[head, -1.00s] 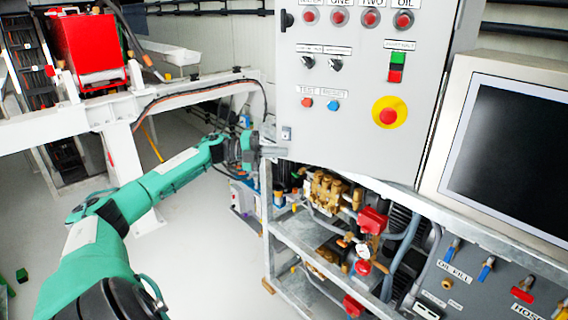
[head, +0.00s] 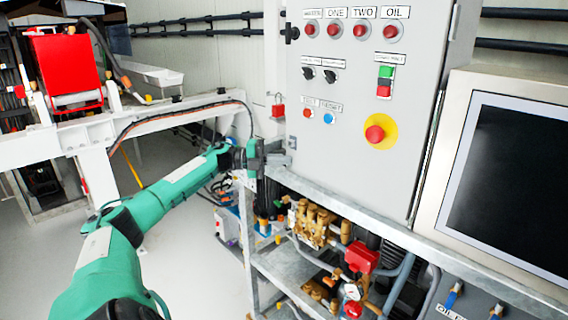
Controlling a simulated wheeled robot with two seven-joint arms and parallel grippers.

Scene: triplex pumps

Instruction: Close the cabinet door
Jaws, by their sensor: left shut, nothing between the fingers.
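The cabinet door (head: 345,110) is a grey panel with red buttons, switches, a green and red button block and a yellow-ringed emergency stop. It looks flush or nearly flush with the cabinet body; I cannot tell whether a gap stays open. A dark handle (head: 291,33) sits at its upper left edge. My left gripper (head: 284,160) is shut and empty at the door's lower left corner, beside a small latch (head: 291,142). I cannot tell whether it touches the door. My right gripper is not in view.
A metal frame (head: 300,278) with brass pump parts (head: 312,222) and a red box (head: 361,257) stands below the door. A dark monitor (head: 515,180) is at the right. A white beam (head: 100,135) crosses at the left. A red padlock (head: 278,108) hangs behind the door's left edge.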

